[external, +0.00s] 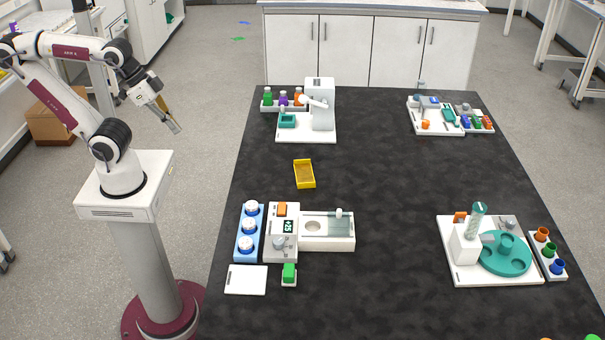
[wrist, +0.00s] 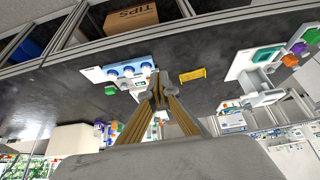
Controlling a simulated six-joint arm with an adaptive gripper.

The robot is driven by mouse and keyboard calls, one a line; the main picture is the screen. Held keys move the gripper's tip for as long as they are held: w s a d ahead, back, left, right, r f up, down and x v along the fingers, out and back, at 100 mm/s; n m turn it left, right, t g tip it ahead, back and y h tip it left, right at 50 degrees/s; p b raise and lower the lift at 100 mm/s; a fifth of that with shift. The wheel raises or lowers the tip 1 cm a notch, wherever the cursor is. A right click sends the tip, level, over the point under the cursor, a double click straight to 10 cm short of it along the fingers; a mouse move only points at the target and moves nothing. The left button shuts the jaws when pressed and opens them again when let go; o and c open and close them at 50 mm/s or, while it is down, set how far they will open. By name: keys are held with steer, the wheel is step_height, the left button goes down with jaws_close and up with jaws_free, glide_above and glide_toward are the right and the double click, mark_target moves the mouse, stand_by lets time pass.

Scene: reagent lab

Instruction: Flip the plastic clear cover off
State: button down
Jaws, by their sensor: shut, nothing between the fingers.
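The clear plastic cover (external: 326,222) appears as a see-through panel with a small grey knob (external: 338,213). It lies over the right part of a white instrument (external: 327,243) at the table's front left. A round recess shows on the left of that part. The instrument's left block has a small display (external: 288,226) and an orange block on top. My gripper (external: 178,130) hangs left of the table, well away from the cover, empty with its fingers together. In the wrist view my gripper (wrist: 157,88) blocks much of the instrument, and I cannot make out the cover there.
A blue rack (external: 237,247) with white-capped jars stands left of the instrument. A white plate (external: 246,280) and a green block (external: 289,272) lie in front. A yellow tray (external: 304,174) lies behind it. Other stations stand at the back and right. The table's middle is clear.

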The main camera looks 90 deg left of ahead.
steer(key=w+a+r+n+t+y, duration=0.1)
steer(key=w+a+r+n+t, duration=0.2)
steer(key=w, duration=0.9)
steer(key=w+a+r+n+t+y, duration=0.1)
steer(key=w+a+r, duration=0.3)
steer(key=w, duration=0.7)
steer(key=w+n+t+h, duration=0.15)
steer(key=w+t, duration=0.25)
steer(key=w, duration=1.6)
steer(key=w+d+f+h, duration=0.5)
steer(key=w+f+h, duration=0.2)
steer(key=w+f, duration=0.3)
steer(key=s+d+f+g+h, duration=0.1)
steer(key=f+h, duration=0.3)
steer(key=f, duration=0.4)
steer(key=s+d+f+n+g+h, duration=0.1)
steer(key=s+d+f+g+h, duration=0.1)
steer(key=f, duration=0.6)
steer(key=shift+s+d+g+h, duration=0.3)
steer(key=shift+s+d+h, duration=0.55)
steer(key=shift+d+h, duration=0.4)
steer(key=shift+w+d, duration=0.1)
